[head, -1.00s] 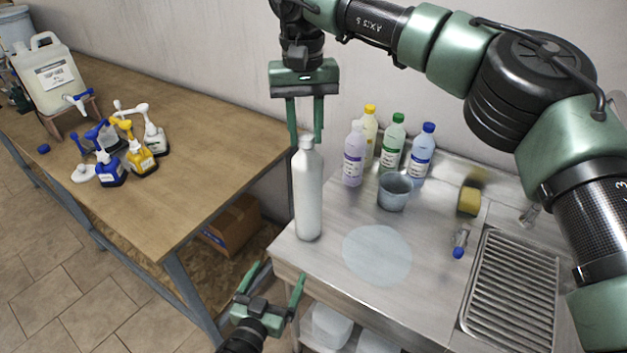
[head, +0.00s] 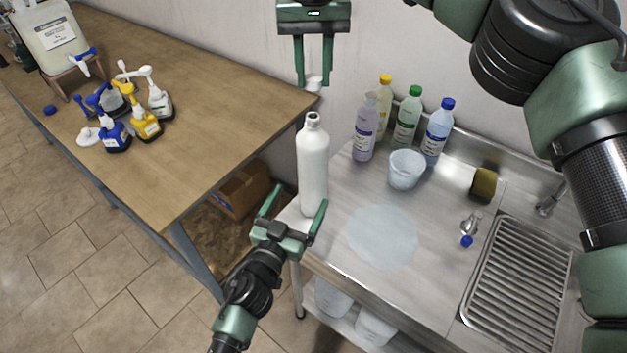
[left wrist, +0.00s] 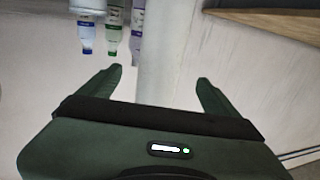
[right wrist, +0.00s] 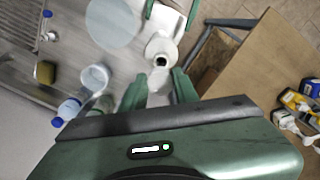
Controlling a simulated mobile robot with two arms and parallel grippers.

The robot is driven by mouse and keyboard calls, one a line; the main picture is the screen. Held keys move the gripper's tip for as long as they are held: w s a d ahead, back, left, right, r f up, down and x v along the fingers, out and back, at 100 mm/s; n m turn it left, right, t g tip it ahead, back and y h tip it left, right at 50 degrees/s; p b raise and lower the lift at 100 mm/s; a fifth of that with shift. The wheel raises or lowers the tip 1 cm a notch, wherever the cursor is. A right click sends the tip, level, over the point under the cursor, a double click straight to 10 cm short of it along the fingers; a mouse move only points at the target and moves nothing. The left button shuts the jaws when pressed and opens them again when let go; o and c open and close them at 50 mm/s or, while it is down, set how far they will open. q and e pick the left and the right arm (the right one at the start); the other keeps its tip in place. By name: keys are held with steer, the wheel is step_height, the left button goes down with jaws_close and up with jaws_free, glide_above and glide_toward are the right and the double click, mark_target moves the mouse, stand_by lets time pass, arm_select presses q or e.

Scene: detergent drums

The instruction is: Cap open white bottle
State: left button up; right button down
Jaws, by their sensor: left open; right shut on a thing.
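The white bottle (head: 313,165) stands upright at the left edge of the steel counter (head: 345,285), its dark mouth open at the top. My right gripper (head: 314,82) is shut on a small white cap (head: 315,84) and holds it above the bottle, apart from it. My left gripper (head: 296,203) is open low beside the bottle. In the left wrist view the pale bottle (left wrist: 162,50) rises between and beyond the open fingertips (left wrist: 160,75).
Behind stand a purple bottle (head: 364,130), a yellow-capped bottle (head: 384,100), a green-capped bottle (head: 407,120) and a blue-capped bottle (head: 438,130), with a bucket (head: 405,170) in front. A sponge (head: 484,184) lies right. The wooden table (head: 215,130) holds several small bottles.

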arm_select(q)
steer(key=x, duration=0.9)
arm_select(e)
steer(key=shift+s+a, duration=0.1)
steer(key=shift+s, duration=0.05)
steer(key=shift+r, duration=0.1)
arm_select(q)
jaws_close()
arm_select(e)
glide_above(313, 129)
steer(key=shift+w+f, duration=0.25)
steer(key=shift+f, duration=1)
steer(key=shift+w+f, duration=0.2)
steer(key=shift+f, duration=1.05)
steer(key=shift+f, duration=0.1)
steer(key=shift+f, duration=0.8)
steer(key=shift+f, duration=0.6)
